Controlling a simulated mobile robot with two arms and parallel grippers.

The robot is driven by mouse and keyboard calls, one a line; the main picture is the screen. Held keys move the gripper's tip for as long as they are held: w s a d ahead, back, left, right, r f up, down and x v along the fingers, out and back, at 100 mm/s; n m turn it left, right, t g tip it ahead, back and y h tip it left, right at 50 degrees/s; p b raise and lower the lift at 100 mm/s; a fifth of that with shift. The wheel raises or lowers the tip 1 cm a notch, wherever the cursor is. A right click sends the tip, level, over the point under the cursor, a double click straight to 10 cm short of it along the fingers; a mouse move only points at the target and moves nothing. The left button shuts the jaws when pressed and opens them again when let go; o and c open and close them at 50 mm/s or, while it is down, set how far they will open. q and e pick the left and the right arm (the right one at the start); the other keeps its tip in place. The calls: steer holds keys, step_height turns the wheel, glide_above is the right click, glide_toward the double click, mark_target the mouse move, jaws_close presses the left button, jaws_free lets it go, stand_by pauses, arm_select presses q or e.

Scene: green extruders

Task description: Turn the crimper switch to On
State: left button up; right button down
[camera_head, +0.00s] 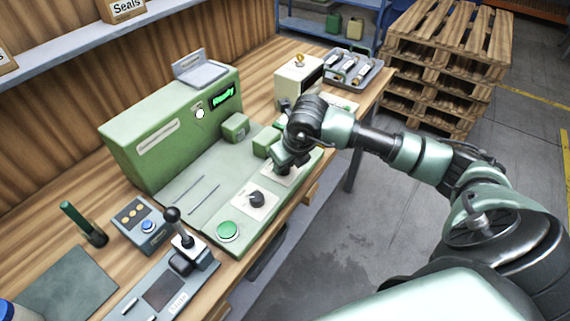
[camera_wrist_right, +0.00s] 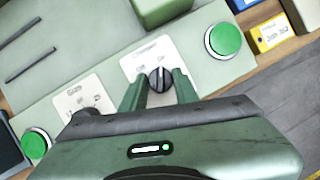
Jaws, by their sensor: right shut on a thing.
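The crimper switch is a dark round knob (camera_wrist_right: 160,80) on a white plate labelled "Crimper", seen in the right wrist view, with position marks above it. Its pointer looks roughly upright in that view; I cannot tell for sure which mark it meets. My right gripper (camera_wrist_right: 159,86) has its two green fingers on either side of the knob, shut on it. In the head view my right gripper (camera_head: 283,160) covers the knob, and only part of its plate (camera_head: 290,176) shows. The green machine (camera_head: 160,140) has a lit green display (camera_head: 222,96). My left gripper is not in view.
A second knob labelled "Size" (camera_head: 255,198) and a green button (camera_head: 228,231) sit left of the gripper. Another green button (camera_wrist_right: 222,40) is on the other side.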

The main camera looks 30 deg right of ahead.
steer(key=shift+w+d+r, duration=0.1)
steer(key=shift+r, duration=0.05)
steer(key=c, duration=1.1)
jaws_free()
steer(key=b+v, duration=0.1)
steer(key=v, duration=0.6)
steer(key=shift+s+r+b, duration=0.25)
steer(key=shift+r+b, duration=0.05)
steer(key=shift+r, duration=0.05)
steer(key=shift+f, duration=0.15)
